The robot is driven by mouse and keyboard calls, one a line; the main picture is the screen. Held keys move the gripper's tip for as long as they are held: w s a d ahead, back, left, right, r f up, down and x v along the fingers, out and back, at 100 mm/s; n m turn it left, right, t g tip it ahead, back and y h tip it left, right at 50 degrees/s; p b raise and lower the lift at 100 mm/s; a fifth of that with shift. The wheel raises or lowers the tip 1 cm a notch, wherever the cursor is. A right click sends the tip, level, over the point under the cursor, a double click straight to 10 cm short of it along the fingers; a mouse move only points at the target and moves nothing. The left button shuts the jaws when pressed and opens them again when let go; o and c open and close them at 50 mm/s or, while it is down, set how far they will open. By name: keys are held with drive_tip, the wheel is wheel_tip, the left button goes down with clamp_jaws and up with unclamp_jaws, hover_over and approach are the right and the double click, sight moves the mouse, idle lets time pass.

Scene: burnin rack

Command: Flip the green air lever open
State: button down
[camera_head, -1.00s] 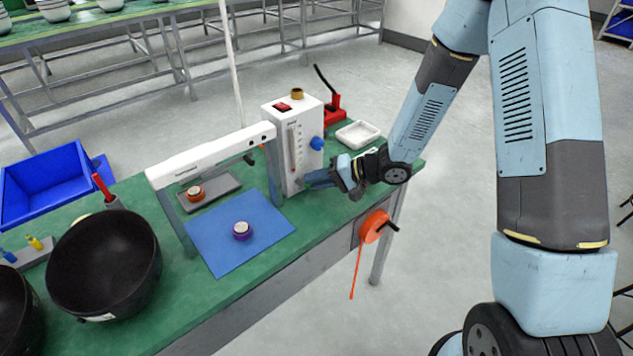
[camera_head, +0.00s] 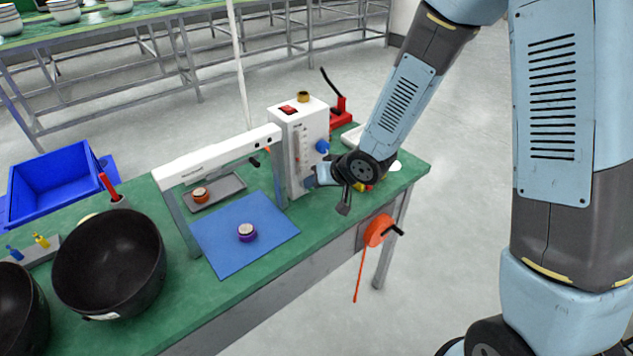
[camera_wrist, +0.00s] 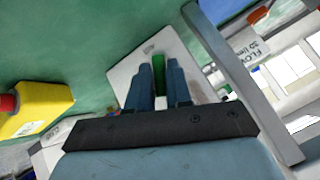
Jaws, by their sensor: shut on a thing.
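The green air lever (camera_wrist: 159,64) is a narrow green piece standing on a pale square plate (camera_wrist: 124,82) in the wrist view. My gripper (camera_wrist: 159,82) is shut on it, with one blue-grey finger on each side. In the head view my gripper (camera_head: 312,179) is low at the right side of the white flow meter box (camera_head: 300,148), close to the table top. The lever is hidden there behind the gripper and box. Whether its angle counts as open or closed is not clear.
In the wrist view a yellow block with a red knob (camera_wrist: 40,108) lies left, and a grey post (camera_wrist: 245,75) stands close on the right. In the head view a blue mat (camera_head: 235,250) holds a purple-based puck (camera_head: 247,232). An orange reel (camera_head: 378,230) hangs at the table's front edge.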

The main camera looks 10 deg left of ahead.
drive_tip(key=shift+s+a+n+t+h, duration=0.35)
drive_tip(key=shift+s+n+t+h, duration=0.1)
drive_tip(key=shift+n+t+h, duration=0.45)
drive_tip(key=shift+t+h, duration=0.3)
drive_tip(key=shift+t, duration=0.2)
drive_tip(key=c, duration=1.1)
unclamp_jaws()
drive_tip(key=shift+a, duration=0.1)
